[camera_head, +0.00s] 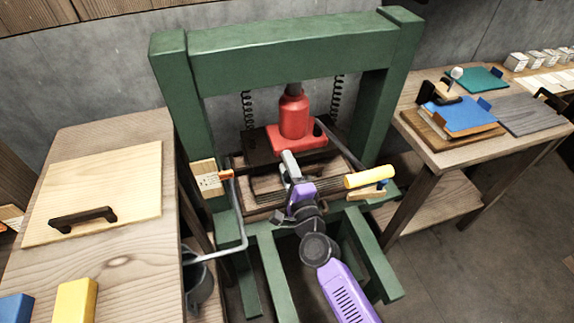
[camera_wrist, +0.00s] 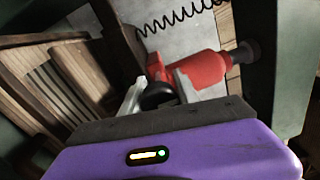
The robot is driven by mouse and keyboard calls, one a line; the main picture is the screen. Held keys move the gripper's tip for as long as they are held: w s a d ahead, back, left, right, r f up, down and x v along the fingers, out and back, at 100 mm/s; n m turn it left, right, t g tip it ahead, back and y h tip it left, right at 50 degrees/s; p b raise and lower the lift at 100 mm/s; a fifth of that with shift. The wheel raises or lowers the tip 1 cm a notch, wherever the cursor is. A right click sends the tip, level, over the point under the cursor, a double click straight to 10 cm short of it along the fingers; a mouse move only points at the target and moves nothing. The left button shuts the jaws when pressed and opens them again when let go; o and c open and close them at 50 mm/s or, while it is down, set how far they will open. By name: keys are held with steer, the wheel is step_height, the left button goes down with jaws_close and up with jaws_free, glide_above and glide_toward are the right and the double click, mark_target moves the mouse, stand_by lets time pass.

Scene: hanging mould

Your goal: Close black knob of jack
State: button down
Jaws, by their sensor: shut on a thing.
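The red jack (camera_head: 294,117) stands upright in the middle of the green press frame (camera_head: 290,65), on a dark plate. In the wrist view the jack (camera_wrist: 195,70) lies just beyond my fingers. My gripper (camera_head: 289,160) reaches up from below to the front of the jack's base. In the wrist view my gripper (camera_wrist: 160,88) has its pale fingers on both sides of the round black knob (camera_wrist: 157,97) and is shut on it. In the head view my gripper hides the knob. How far the knob is turned cannot be told.
A bar with a yellow grip (camera_head: 368,178) sticks out right of my arm. A grey bent handle (camera_head: 238,220) stands at the left. Black springs (camera_head: 247,110) hang beside the jack. Wooden tables flank the frame; the right one holds a blue book (camera_head: 460,116).

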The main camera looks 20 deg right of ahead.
steer(key=c, duration=1.1)
jaws_free()
steer(key=shift+f, duration=0.2)
steer(key=shift+o, duration=0.9)
steer(key=shift+r, duration=0.1)
